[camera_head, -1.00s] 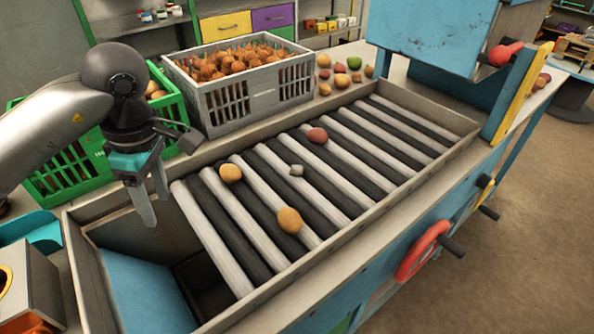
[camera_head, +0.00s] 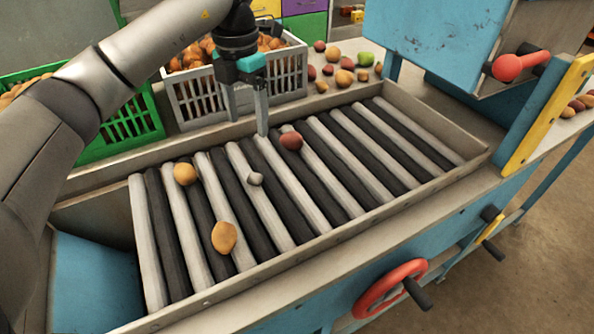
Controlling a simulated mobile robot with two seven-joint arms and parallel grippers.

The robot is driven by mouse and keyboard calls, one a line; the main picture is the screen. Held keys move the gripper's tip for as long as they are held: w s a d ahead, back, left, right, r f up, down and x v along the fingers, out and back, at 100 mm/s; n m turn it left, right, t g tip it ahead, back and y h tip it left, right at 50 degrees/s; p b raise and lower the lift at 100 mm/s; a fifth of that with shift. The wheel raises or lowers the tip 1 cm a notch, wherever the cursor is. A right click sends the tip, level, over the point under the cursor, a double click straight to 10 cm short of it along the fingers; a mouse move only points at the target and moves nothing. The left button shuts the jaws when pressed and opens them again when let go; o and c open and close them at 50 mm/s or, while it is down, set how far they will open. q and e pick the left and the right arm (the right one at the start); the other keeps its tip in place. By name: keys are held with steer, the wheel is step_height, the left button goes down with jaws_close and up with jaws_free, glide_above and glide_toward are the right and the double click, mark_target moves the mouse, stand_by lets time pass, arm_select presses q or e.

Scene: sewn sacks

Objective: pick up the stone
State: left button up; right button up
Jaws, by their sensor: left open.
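My right gripper is not in view.
An orange potato (camera_head: 224,237) lies on the rollers below the stone. A grey crate (camera_head: 291,75) of onions and a green crate (camera_head: 135,125) stand behind the bed. A raised metal rim surrounds the rollers. A blue machine housing (camera_head: 430,35) stands at the back right.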

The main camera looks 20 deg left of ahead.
arm_select(q)
steer(key=b, duration=0.1)
glide_above(253, 175)
steer(key=shift+n, duration=0.3)
steer(key=f, duration=0.9)
steer(key=shift+w+d, duration=0.2)
steer(key=shift+s+f, duration=0.1)
steer(key=shift+f, duration=0.95)
step_height(253, 175, down, 4)
steer(key=shift+s+a+f+b, duration=0.1)
steer(key=shift+s+a+b, duration=0.05)
steer(key=shift+b, duration=0.3)
jaws_close()
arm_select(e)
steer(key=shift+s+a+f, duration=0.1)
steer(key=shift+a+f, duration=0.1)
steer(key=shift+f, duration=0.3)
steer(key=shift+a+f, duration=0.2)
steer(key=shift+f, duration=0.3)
